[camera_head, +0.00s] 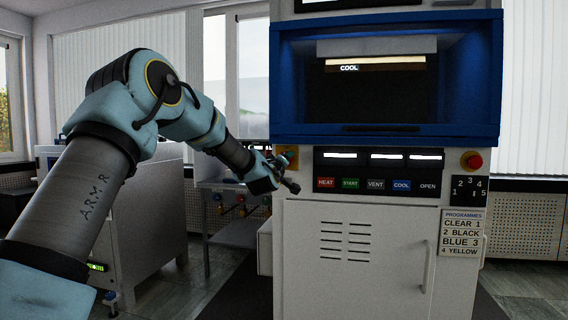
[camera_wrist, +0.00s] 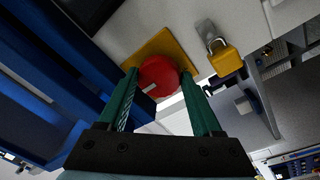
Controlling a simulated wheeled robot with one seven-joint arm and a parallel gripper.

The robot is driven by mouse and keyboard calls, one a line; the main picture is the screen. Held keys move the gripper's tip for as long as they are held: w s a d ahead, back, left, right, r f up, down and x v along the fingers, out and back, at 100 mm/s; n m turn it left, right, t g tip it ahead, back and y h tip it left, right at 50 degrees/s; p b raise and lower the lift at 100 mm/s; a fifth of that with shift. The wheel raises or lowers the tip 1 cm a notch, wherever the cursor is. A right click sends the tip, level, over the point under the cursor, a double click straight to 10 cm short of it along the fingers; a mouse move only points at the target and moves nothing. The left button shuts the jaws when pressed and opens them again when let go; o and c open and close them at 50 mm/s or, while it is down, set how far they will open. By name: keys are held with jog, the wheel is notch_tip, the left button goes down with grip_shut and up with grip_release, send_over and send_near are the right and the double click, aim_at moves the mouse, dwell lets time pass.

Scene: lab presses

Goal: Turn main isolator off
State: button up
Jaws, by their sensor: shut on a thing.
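The main isolator is a round red knob (camera_wrist: 158,72) with a small pale mark, on a yellow plate (camera_wrist: 150,47). In the head view the yellow plate (camera_head: 291,153) shows at the left end of the press's control panel; the red knob is hidden there by my gripper (camera_head: 284,176). In the wrist view my gripper (camera_wrist: 160,78) has its two green fingers on either side of the knob, shut on it. A yellow padlock (camera_wrist: 225,58) hangs from a grey hasp beside the plate, outside the right finger.
The press (camera_head: 350,240) has a blue-framed chamber reading COOL, labelled buttons (camera_head: 376,185), a red stop button (camera_head: 472,161) and a numbered selector (camera_head: 469,189). A bench with valves (camera_head: 240,205) stands behind my arm. Floor shows at the right.

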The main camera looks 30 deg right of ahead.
jog(key=o, duration=1.4)
jog(key=shift+c, duration=0.2)
jog(key=b+v, duration=0.1)
jog(key=v, duration=0.9)
jog(key=shift+s+a+b, duration=0.25)
jog(key=shift+s+b, duration=0.05)
jog(key=shift+b, duration=0.1)
jog(key=shift+f, duration=0.15)
